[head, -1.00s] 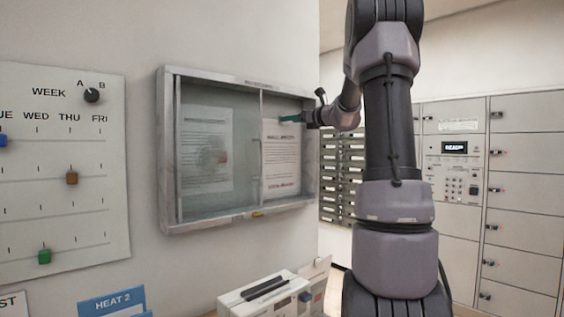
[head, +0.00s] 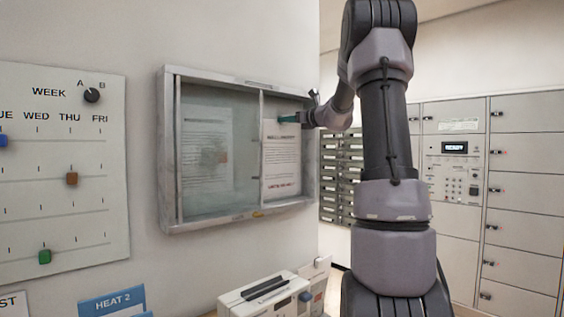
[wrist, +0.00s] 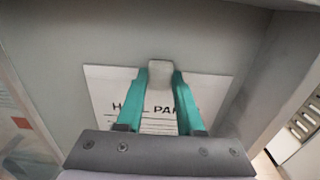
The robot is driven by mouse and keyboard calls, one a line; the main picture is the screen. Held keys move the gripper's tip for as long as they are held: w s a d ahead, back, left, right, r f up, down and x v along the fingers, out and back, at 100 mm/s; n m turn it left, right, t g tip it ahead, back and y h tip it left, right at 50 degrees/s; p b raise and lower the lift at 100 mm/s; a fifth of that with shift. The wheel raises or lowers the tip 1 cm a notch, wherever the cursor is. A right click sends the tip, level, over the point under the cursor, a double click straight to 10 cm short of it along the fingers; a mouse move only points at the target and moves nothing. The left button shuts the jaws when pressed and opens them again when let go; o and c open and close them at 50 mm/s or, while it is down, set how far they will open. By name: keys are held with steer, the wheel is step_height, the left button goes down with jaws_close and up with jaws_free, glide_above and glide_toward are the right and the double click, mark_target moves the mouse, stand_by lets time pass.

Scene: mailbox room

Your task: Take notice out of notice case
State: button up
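The notice case (head: 168,150) hangs on the wall, with tinted glass over its left half and its right half open. The notice (head: 282,165), a white printed sheet, is upright against the back of that open half; its top also shows in the wrist view (wrist: 105,88). A small pale block (wrist: 158,70) sits at the notice's top edge. My gripper (head: 286,119) reaches into the open half from the right. In the wrist view its teal fingers (wrist: 160,78) stand on either side of the block, very close to it. I cannot tell whether they press on it.
Another sheet (head: 204,150) is behind the left glass. The case's right side wall (wrist: 270,75) is close beside my gripper. A white box-shaped device (head: 268,296) stands below the case. Lockers (head: 520,150) are at the right.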

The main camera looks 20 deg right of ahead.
steer(key=shift+s, duration=0.1)
jaws_close()
steer(key=shift+v, duration=1.3)
steer(key=shift+s+d, duration=0.1)
steer(key=shift+s, duration=0.05)
steer(key=v, duration=0.7)
